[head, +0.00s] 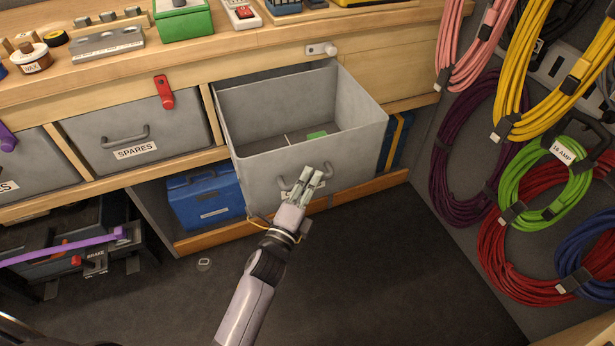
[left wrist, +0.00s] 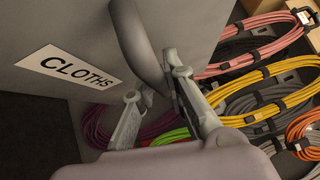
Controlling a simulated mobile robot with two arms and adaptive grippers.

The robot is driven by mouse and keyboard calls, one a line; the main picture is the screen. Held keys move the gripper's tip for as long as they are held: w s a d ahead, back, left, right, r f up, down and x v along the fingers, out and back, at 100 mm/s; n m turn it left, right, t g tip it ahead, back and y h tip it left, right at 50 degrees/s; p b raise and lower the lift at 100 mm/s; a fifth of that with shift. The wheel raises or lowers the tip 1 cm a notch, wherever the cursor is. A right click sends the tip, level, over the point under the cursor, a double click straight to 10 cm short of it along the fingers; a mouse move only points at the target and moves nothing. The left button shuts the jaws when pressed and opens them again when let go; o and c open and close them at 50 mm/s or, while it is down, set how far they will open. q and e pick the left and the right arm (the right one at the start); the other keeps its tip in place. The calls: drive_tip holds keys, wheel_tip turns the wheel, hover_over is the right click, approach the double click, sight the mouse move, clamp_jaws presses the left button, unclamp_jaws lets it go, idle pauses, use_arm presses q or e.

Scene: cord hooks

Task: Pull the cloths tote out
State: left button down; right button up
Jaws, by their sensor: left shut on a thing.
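The cloths tote (head: 255,178) is a grey open-topped bin standing well out from its bay under the bench. Its inside shows, with a small green thing (head: 317,135) on the floor of it. In the left wrist view its front carries a label reading CLOTHS (left wrist: 68,68), beside a curved grey handle (left wrist: 138,45). My left gripper (head: 312,174) is at the front of the tote, shut on the handle; it also shows in the left wrist view (left wrist: 155,95). The gripper hides part of the label and handle in the head view. My right gripper is not in view.
A white-knobbed latch (head: 322,49) sits on the rail above the bay. The closed spares tote (head: 135,130) is at left, under a red latch (head: 164,92). A blue case (head: 205,197) stands below. Coiled cords (head: 540,180) hang at right. The dark floor (head: 380,270) in front is mostly clear.

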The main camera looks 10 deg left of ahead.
use_arm(q)
drive_tip(key=shift+s+f, duration=0.1)
drive_tip(key=shift+s, duration=0.1)
drive_tip(key=c, duration=1.6)
unclamp_jaws()
drive_tip(key=v, duration=1.2)
